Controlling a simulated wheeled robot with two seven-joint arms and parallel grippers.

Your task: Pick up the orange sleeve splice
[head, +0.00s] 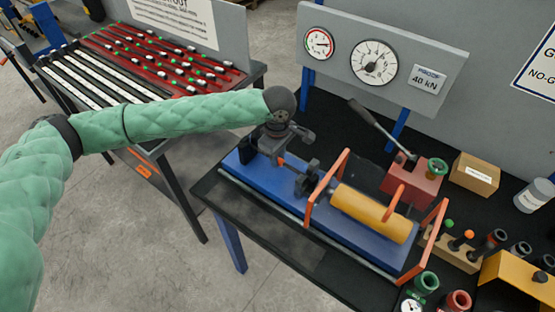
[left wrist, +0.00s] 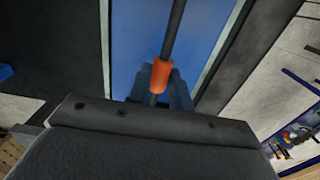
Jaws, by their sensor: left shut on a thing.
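The orange sleeve splice (left wrist: 159,76) sits around a dark bar (left wrist: 174,32) above the blue bed of the test bench in the left wrist view. My left gripper (head: 279,154) reaches down over the left end of the blue bed (head: 262,190). Its fingers are shut on the sleeve, one on each side in the left wrist view. The hand hides much of the sleeve in the head view. My right gripper is in neither view.
A yellow cylinder (head: 372,213) lies on the bed between orange guard frames (head: 328,188). A red hand pump (head: 414,182) and a cardboard box (head: 475,174) stand behind it. Gauges (head: 374,62) hang on the panel. A bar rack (head: 150,70) is at the left.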

